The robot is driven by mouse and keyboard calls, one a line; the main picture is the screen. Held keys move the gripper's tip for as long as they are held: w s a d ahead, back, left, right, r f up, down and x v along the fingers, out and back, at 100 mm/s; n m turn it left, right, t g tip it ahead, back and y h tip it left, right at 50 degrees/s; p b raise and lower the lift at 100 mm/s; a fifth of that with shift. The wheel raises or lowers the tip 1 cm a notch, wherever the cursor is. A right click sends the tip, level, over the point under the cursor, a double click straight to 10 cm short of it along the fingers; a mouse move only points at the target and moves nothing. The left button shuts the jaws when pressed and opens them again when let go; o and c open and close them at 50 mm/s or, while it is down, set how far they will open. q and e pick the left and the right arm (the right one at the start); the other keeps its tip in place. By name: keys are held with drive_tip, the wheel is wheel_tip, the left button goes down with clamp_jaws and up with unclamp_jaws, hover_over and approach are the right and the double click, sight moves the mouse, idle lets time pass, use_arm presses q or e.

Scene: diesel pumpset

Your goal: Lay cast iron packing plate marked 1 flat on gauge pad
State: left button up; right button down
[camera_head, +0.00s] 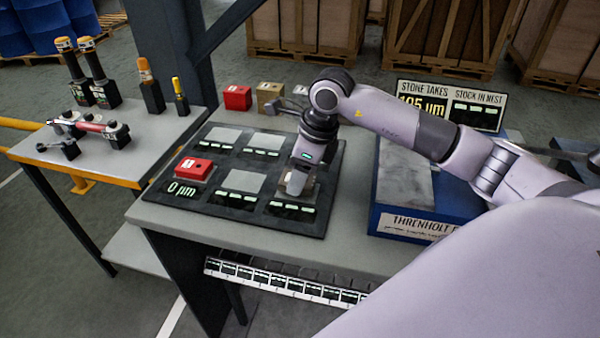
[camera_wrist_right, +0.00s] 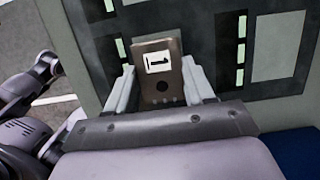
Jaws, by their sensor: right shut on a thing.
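In the head view the plate (camera_head: 309,188) is mostly hidden by the gripper. It is over the front right pad of the black gauge board (camera_head: 195,207); I cannot tell whether it touches. Bare grey pads (camera_head: 243,182) show beside it. My left gripper is not in view.
A red block (camera_head: 195,167) sits on the front left pad, above a 0 µm display. A blue-sided stand (camera_head: 400,195) is at right, a tool table (camera_head: 120,160) at left.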

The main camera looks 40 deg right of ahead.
drive_tip(key=shift+f, duration=0.1)
idle(0.5)
drive_tip(key=shift+f+b, duration=0.5)
drive_tip(key=shift+b, duration=0.1)
drive_tip(key=shift+f, duration=0.1)
drive_tip(key=shift+c, duration=1.6)
unclamp_jaws()
drive_tip(key=v, duration=0.7)
